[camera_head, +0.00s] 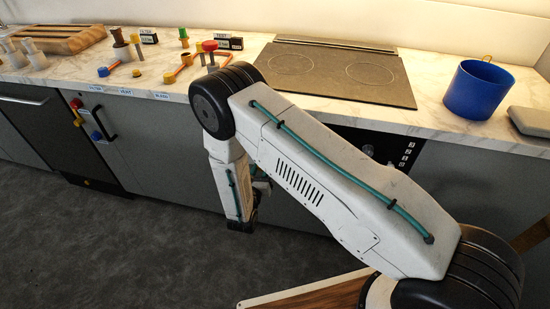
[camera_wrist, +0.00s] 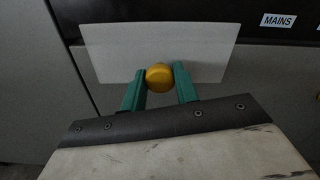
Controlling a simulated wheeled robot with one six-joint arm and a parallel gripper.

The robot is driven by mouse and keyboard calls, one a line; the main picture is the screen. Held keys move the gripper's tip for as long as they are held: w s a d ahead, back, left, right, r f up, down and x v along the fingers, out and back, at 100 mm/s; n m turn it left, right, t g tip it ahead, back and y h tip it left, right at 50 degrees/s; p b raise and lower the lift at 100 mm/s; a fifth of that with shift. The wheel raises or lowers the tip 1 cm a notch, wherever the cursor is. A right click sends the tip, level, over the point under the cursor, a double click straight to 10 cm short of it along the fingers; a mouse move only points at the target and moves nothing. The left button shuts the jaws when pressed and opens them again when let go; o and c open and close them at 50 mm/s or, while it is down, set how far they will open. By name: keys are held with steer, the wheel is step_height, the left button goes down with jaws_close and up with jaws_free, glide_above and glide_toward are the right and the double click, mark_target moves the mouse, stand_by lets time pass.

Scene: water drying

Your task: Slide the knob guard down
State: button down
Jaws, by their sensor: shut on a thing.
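In the wrist view, a flat pale grey plate, which looks like the knob guard (camera_wrist: 205,45), stands against the dark cabinet front. A round yellow knob (camera_wrist: 159,77) is at its lower middle. My gripper (camera_wrist: 160,82) has its two green fingers shut on the yellow knob, one on each side. What lies behind the plate is hidden. In the head view, my arm hangs down in front of the grey cabinets and hides the guard and most of the gripper.
A "MAINS" label (camera_wrist: 291,21) is right of the plate. The counter above holds a black cooktop (camera_head: 335,75), a blue bucket (camera_head: 477,90), a wooden board (camera_head: 62,38) and several coloured pipe parts. A black cabinet handle (camera_head: 104,124) juts out at left. The floor at left is clear.

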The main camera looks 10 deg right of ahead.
steer(key=shift+s+f, duration=0.1)
steer(key=shift+f, duration=0.15)
steer(key=c, duration=1.1)
jaws_free()
steer(key=shift+o, duration=0.2)
steer(key=v, duration=0.7)
steer(key=shift+s+a, duration=0.2)
steer(key=shift+s, duration=0.15)
